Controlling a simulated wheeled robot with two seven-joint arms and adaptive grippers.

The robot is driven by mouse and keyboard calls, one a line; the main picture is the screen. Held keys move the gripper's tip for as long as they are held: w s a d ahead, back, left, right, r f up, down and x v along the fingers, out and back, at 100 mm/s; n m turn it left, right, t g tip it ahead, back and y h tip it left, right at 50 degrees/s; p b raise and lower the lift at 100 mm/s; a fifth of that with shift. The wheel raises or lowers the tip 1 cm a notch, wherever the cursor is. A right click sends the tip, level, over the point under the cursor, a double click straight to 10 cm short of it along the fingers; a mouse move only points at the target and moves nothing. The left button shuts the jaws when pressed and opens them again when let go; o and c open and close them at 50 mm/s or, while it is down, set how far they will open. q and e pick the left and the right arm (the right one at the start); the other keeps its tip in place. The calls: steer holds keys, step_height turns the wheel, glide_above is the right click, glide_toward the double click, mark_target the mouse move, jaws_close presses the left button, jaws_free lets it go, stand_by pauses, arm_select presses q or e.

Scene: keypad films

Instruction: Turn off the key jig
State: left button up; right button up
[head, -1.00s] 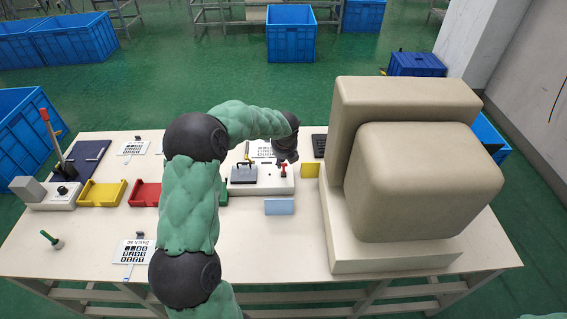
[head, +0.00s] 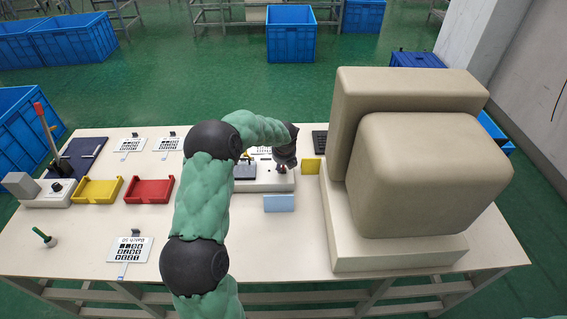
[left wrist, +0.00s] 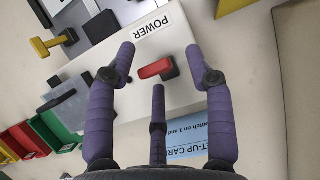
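The key jig (head: 262,186) is a pale box near the table's middle, with a grey block on its left part. In the left wrist view a small red switch (left wrist: 155,69) stands on the jig's pale top (left wrist: 190,90), beside a label (left wrist: 153,27) reading POWER. My left gripper (head: 284,163) is over the jig's right end and largely hides the switch in the head view. In the left wrist view its purple fingers (left wrist: 159,60) are spread apart around the switch, with nothing visibly gripped. My right gripper is not in view.
A large beige machine (head: 430,175) stands right of the jig. A yellow plate (head: 311,165) and a light-blue card (head: 279,203) are close by. Yellow (head: 98,198) and red (head: 149,198) trays sit left. The table's front middle (head: 290,250) is clear.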

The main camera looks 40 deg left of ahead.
arm_select(q)
jaws_close()
steer(key=shift+f, duration=0.1)
steer(key=shift+s+d+f, duration=0.15)
steer(key=shift+d+f, duration=0.05)
steer(key=shift+f, duration=0.05)
stand_by(0.7)
steer(key=shift+o, duration=0.3)
jaws_free()
steer(key=shift+r, duration=0.15)
steer(key=shift+a, duration=0.1)
steer(key=shift+r, duration=0.15)
steer(key=shift+r, duration=0.25)
steer(key=v, duration=1.1)
